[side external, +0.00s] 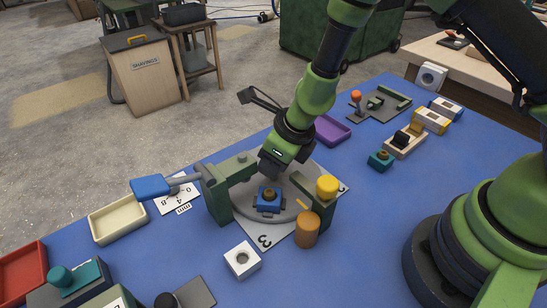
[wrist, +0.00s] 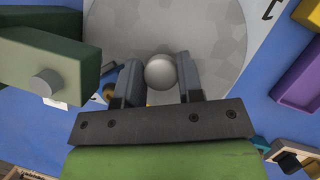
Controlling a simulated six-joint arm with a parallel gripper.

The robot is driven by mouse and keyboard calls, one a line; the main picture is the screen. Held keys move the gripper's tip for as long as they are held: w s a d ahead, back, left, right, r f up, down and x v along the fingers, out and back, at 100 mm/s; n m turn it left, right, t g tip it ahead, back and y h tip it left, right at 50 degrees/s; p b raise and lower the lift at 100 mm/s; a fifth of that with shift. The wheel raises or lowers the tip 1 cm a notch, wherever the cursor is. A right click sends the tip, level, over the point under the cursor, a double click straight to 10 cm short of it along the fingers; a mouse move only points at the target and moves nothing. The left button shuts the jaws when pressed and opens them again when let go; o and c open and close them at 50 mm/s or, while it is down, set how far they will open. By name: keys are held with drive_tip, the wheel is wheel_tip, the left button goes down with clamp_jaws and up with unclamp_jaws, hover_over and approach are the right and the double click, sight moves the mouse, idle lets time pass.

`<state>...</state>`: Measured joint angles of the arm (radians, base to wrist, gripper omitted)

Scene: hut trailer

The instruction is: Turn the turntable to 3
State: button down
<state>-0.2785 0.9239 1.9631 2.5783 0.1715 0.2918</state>
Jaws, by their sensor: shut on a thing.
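The turntable is a round grey disc (side external: 312,180) on a white card; a "3" mark (side external: 265,241) shows on the card near its front edge. The disc (wrist: 205,35) also fills the upper middle of the wrist view. My gripper (side external: 274,172) is over the disc, pointing down. In the wrist view my gripper (wrist: 160,84) has its two fingers on either side of a round grey knob (wrist: 160,71) and is shut on it. The knob is hidden behind the gripper in the side view.
A white block (side external: 242,260) is in front. A purple tray (side external: 332,130) lies behind.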

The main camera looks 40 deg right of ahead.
drive_tip(key=shift+w+r+m, duration=0.1)
drive_tip(key=shift+w+m, duration=0.1)
drive_tip(key=shift+m, duration=0.5)
drive_tip(key=c, duration=0.8)
unclamp_jaws()
drive_tip(key=shift+o, duration=0.2)
drive_tip(key=shift+s, duration=0.1)
drive_tip(key=shift+n, duration=0.3)
